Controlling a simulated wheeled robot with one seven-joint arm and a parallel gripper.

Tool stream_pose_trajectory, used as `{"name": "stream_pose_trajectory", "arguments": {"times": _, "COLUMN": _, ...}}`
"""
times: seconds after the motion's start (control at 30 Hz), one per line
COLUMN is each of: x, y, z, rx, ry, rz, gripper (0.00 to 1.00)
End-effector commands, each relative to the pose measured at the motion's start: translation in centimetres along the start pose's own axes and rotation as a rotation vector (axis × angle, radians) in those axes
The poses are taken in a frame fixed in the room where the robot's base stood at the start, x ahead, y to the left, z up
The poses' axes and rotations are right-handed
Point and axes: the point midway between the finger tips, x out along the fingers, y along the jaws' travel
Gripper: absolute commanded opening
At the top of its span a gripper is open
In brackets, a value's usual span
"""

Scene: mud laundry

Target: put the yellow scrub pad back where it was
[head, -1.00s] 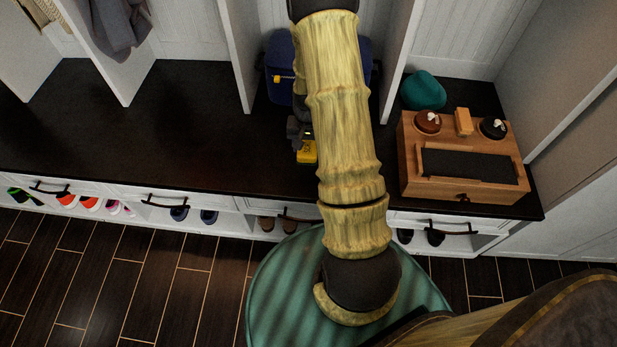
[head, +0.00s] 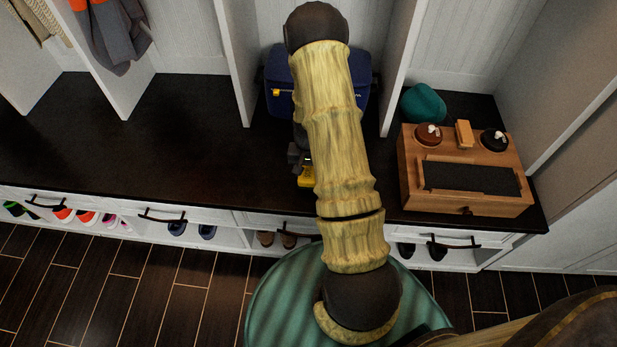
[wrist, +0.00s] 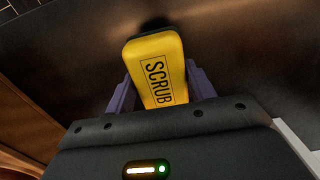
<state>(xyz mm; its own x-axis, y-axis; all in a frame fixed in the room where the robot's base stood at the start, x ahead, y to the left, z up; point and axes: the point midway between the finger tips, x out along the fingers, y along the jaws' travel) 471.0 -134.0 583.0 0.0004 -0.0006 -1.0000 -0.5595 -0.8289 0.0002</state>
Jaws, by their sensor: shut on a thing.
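The yellow scrub pad (wrist: 158,62), marked "SCRUB", is held between the two purple fingers of my gripper (wrist: 158,88) in the wrist view. My gripper is shut on it. In the head view the yellow scrub pad (head: 306,178) shows beside my arm, over the dark bench top near its front edge. My gripper (head: 299,158) is mostly hidden by my arm there. I cannot tell whether the pad touches the bench.
A blue case (head: 283,98) stands behind my arm. To the right, a wooden box (head: 412,190) with a dark pad, brush and two round tins stands before a teal hat (head: 424,103). White dividers (head: 236,70) split the bench. The dark bench top (head: 190,140) on the left is clear.

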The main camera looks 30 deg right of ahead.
Motion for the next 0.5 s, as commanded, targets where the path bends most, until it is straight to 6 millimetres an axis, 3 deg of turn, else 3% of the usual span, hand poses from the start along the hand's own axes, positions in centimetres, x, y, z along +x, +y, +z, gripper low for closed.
{"name": "stream_pose_trajectory", "arguments": {"times": 0.2, "x": 0.2, "y": 0.0, "z": 0.0, "rx": 0.000, "ry": 0.000, "rz": 0.000, "gripper": 0.36}}
{"name": "stream_pose_trajectory", "arguments": {"times": 0.5, "x": 3.7, "y": 0.0, "z": 0.0, "rx": 0.000, "ry": 0.000, "rz": 0.000, "gripper": 0.36}}
